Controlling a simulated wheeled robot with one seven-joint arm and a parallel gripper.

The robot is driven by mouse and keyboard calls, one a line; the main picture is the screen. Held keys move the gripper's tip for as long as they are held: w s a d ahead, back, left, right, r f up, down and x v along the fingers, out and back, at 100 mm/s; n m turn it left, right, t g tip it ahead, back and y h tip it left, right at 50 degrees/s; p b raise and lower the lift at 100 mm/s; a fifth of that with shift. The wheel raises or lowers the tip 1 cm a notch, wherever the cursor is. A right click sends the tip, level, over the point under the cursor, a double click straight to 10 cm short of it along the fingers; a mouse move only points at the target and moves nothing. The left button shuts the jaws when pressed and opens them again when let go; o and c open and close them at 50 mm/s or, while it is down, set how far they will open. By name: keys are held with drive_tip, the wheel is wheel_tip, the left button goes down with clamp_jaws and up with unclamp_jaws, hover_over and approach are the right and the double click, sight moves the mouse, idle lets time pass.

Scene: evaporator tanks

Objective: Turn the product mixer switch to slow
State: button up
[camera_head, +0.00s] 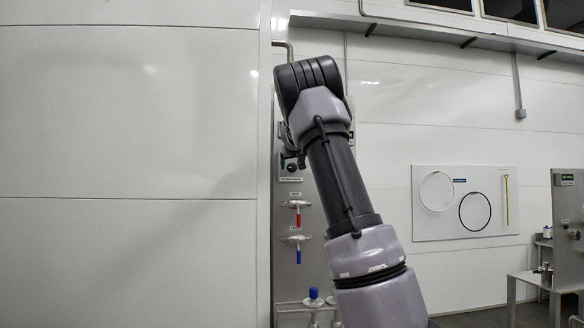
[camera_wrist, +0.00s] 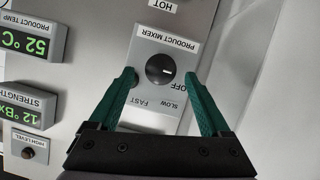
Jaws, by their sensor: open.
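The product mixer switch (camera_wrist: 160,69) is a round black knob with a white pointer mark, on a light plate labelled PRODUCT MIXER (camera_wrist: 168,40). The mark points right in the wrist view, near the word OFF. SLOW and FAST are printed on the side of the knob towards my gripper. My gripper (camera_wrist: 161,77) has two green fingers. They are open, one tip on each side of the knob, with a visible gap on both sides. Whether the tips touch the plate cannot be told. In the head view my arm hides much of the panel, and the gripper is mostly hidden.
Displays for product temp (camera_wrist: 30,39) and strength (camera_wrist: 27,105) and a high level button (camera_wrist: 28,152) lie left of the switch. In the head view, a red-handled valve (camera_head: 298,218) and a blue-handled valve (camera_head: 298,254) sit below on the panel. A steel table (camera_head: 540,280) stands right.

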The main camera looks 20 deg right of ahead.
drive_tip(key=shift+x, duration=0.95)
clamp_jaws()
drive_tip(key=m+y, duration=0.2)
drive_tip(key=shift+s+d+m+t, duration=0.1)
drive_tip(key=shift+d+m+t, duration=0.2)
drive_tip(key=shift+m+t, duration=0.1)
drive_tip(key=shift+m+t+y, duration=0.4)
drive_tip(key=shift+m+y, duration=0.5)
drive_tip(key=shift+m, duration=0.6)
drive_tip(key=shift+f, duration=0.1)
